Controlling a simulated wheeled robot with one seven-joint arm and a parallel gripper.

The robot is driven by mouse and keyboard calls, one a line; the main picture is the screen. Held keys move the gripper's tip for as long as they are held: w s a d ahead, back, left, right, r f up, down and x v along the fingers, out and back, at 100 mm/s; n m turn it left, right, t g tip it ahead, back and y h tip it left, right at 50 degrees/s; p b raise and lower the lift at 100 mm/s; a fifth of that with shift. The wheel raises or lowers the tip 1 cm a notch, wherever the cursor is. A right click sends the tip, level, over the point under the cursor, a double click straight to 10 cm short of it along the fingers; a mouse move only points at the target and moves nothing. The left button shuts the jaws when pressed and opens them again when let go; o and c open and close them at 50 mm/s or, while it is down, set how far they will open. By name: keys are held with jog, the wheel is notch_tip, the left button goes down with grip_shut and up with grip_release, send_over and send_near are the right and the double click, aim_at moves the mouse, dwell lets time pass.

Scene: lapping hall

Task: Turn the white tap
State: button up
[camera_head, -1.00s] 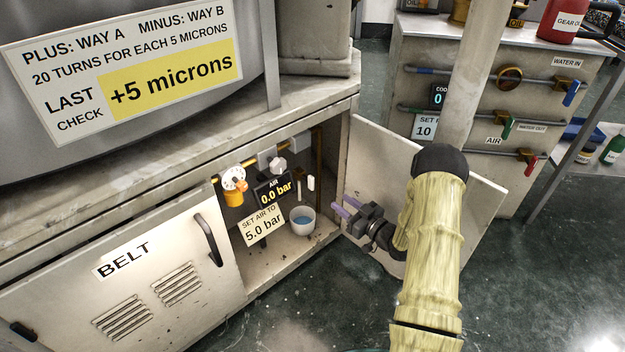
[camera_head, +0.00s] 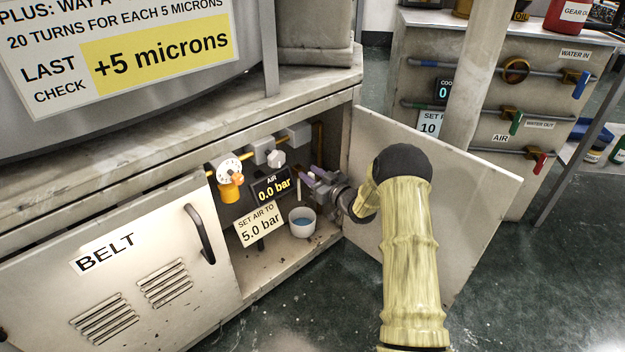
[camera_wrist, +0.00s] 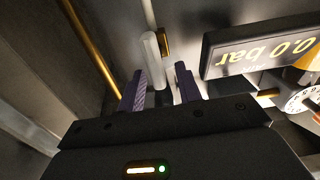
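The white tap (camera_wrist: 150,52), a slim white lever by a brass fitting, shows in the wrist view just beyond my fingertips, roughly in line with the gap between them. In the head view my gripper (camera_head: 312,174) reaches into the open cabinet and hides the tap's place. Its two purple fingers stand apart in the wrist view (camera_wrist: 160,84), and no grip on the tap shows. The air display (camera_head: 272,187) reads 0.0 bar and also shows upside down in the wrist view (camera_wrist: 262,48). The card (camera_head: 262,226) below says to set air to 5.0 bar.
A white dial with an orange regulator (camera_head: 230,188) is left of the display. The open door (camera_head: 450,190) is right of my arm; the shut BELT door (camera_head: 130,270) is left.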

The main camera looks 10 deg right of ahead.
jog(key=shift+w+a, duration=0.1)
jog(key=shift+w, duration=0.05)
grip_shut()
jog(key=shift+d, duration=0.2)
jog(key=shift+a, duration=0.2)
